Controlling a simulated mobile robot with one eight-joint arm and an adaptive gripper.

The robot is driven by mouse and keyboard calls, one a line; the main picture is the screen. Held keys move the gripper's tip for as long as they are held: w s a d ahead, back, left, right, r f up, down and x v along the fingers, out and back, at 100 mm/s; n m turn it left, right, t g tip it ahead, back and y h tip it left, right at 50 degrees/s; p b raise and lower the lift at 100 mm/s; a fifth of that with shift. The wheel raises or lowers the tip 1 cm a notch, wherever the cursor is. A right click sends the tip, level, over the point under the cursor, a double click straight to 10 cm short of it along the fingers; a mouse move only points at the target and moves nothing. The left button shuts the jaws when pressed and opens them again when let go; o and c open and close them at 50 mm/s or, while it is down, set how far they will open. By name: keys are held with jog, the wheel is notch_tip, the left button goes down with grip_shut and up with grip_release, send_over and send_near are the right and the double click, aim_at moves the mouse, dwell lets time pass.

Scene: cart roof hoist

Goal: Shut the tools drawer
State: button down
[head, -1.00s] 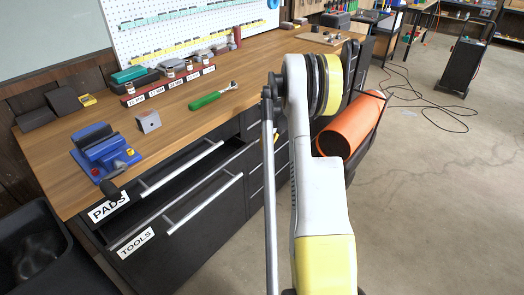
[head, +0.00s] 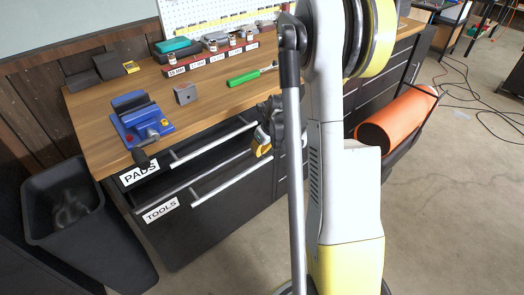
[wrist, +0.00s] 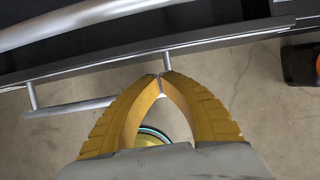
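The tools drawer (head: 215,222), dark with a white TOOLS label (head: 160,210) and a metal bar handle (head: 225,182), is the lower drawer at the bench's left end. It stands out somewhat, with a dark gap behind its top edge. The pads drawer (head: 138,171) is above it. My gripper (head: 262,146) is near the right end of the drawer handles, partly hidden by my arm. In the wrist view its yellow fingers (wrist: 161,79) meet at the tips with nothing between them. The tools handle (wrist: 75,107) shows there beside and beyond the fingertips; contact cannot be told.
A blue vise (head: 140,120), a grey block (head: 185,94) and a green-handled tool (head: 248,76) are on the wooden bench top (head: 205,118). A black bin (head: 85,225) stands left of the drawers. An orange roll (head: 395,120) is at right. The front floor is clear.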

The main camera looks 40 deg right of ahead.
aim_at(248, 151)
jog(key=b+x, duration=0.2)
jog(key=x, duration=0.5)
jog(key=shift+b, duration=0.3)
jog(key=shift+r, duration=0.1)
jog(key=w, duration=0.5)
jog(key=shift+s, duration=0.1)
